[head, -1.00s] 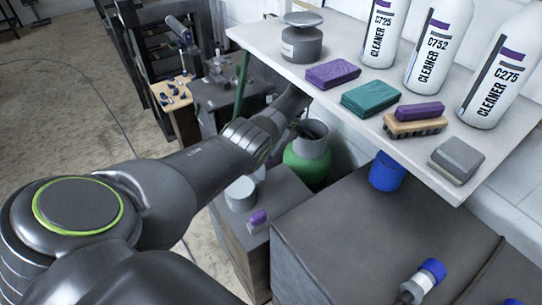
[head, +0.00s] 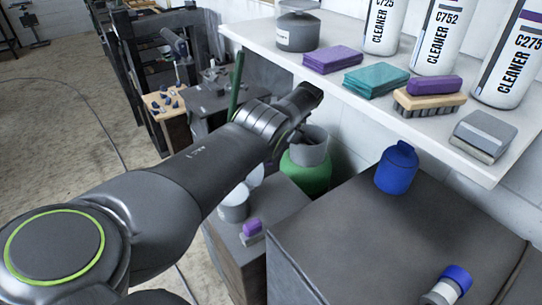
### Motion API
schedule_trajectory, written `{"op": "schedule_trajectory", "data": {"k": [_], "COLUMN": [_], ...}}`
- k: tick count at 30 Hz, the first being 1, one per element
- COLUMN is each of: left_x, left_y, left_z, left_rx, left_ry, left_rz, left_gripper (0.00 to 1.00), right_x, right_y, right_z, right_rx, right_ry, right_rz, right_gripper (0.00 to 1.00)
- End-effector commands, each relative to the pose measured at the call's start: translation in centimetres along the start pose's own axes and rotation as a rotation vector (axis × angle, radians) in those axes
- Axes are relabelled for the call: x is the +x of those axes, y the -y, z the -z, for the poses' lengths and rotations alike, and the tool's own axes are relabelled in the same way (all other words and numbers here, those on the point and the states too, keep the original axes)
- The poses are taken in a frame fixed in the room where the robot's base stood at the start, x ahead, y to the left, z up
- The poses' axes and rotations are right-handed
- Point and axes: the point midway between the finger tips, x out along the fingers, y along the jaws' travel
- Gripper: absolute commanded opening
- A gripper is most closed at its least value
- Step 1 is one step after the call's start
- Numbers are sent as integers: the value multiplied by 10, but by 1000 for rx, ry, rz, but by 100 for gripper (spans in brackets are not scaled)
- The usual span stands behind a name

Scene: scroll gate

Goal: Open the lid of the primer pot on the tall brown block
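The primer pot (head: 234,207) is a small pale grey cylinder on the block with the brown side (head: 228,255), left of centre in the head view. A pale rounded piece (head: 256,177), which looks like its lid raised, shows just behind the pot, partly covered by my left arm. My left gripper (head: 303,100) is at the far end of the arm, above and to the right of the pot and apart from it. Its fingers are not clear. My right gripper is out of view.
A purple-topped piece (head: 252,228) sits beside the pot. A green canister (head: 306,172) stands behind the block. A dark box (head: 345,235) with a blue pot (head: 397,168) is to the right. A white shelf (head: 375,100) with bottles and sponges overhangs the back.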

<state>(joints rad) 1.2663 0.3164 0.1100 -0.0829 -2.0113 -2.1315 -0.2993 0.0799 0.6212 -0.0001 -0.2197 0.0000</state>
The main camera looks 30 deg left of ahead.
Motion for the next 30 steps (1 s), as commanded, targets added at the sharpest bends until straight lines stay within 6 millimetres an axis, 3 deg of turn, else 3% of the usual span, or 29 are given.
{"op": "schedule_trajectory", "data": {"k": [1,10,11,16,30], "left_x": [10,10,10,7,4], "left_y": [2,2,2,2,0], "left_z": [3,3,3,2,0], "left_rx": [4,5,5,3,1], "left_ry": [-12,-12,-12,-9,-4], "left_rz": [-16,-15,-15,-11,-6], "left_gripper": [0,0,13,33,33], "right_x": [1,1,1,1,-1], "right_y": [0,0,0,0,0], "right_z": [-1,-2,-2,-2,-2], "right_rx": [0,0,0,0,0], "right_ry": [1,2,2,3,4], "right_rz": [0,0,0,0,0], "right_gripper": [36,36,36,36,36]}}
